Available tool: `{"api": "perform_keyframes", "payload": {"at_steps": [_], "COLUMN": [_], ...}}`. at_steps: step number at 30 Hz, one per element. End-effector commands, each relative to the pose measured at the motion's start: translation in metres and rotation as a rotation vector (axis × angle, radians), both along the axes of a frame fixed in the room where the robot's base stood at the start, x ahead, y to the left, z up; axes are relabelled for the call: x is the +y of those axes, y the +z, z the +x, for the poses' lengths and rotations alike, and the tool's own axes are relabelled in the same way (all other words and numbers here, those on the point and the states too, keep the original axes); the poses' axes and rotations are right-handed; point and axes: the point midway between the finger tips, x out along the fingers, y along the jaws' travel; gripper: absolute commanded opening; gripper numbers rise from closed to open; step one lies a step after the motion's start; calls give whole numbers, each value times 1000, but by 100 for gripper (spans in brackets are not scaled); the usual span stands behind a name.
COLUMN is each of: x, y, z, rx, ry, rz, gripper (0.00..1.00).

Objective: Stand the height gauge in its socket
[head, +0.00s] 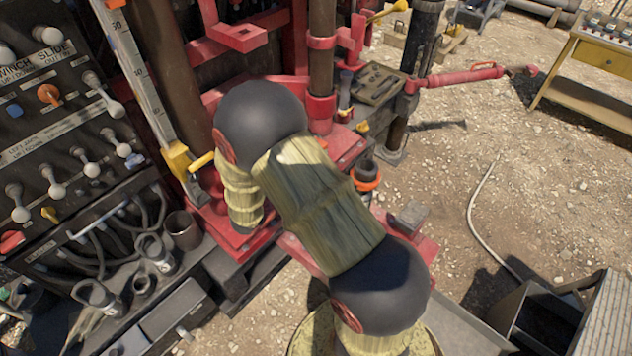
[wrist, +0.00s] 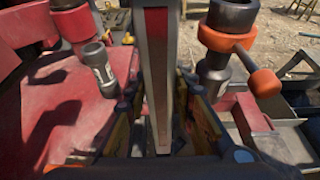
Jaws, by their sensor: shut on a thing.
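My gripper (wrist: 160,140) is shut on a tall grey bar with a red stripe (wrist: 157,75), which I take to be the height gauge. In the wrist view the bar runs upright between the fingers and out of the top of the picture. In the head view my arm hides the gripper and the held bar. I cannot make out the socket for certain in either view.
A marked white scale (head: 137,75) with a yellow bracket (head: 182,160) stands beside the red rig. A lever panel (head: 60,130) is at left. A black post with an orange collar (wrist: 222,42) is right of the bar. Gravel ground (head: 530,170) is open at right.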

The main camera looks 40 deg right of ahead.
Motion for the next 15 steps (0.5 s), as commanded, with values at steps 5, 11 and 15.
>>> {"api": "perform_keyframes", "payload": {"at_steps": [5, 11, 15], "x": [0, 0, 0], "y": [-7, -16, -22], "z": [0, 0, 0], "rx": [-1, -1, -1], "ry": [0, -1, -1], "rz": [-2, -2, -2], "gripper": [0, 0, 0]}}
